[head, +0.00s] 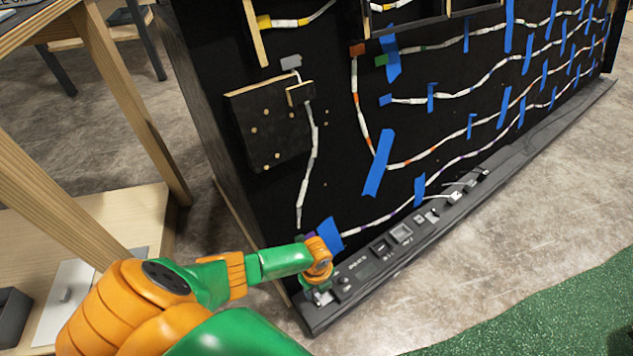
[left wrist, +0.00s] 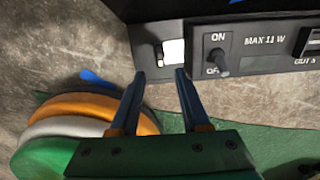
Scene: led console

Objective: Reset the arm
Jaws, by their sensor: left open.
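My left gripper (head: 320,297) is at the near end of the black console strip (head: 375,268), low at the foot of the black panel. In the left wrist view its two fingers (left wrist: 160,74) are open and apart. Their tips are close to the strip's edge, just short of a white square (left wrist: 174,52) with a small dark part beside it. A toggle switch (left wrist: 221,62) marked ON and OFF is right of the fingers. Nothing shows between the fingers. Whether the tips touch the strip I cannot tell. My right gripper is in neither view.
The black panel (head: 335,150) carries white cables held with blue tape and a dark box (head: 265,125). A wooden table frame (head: 125,90) stands at left. Concrete floor (head: 455,285) lies in front, with a green mat (head: 570,310) at lower right.

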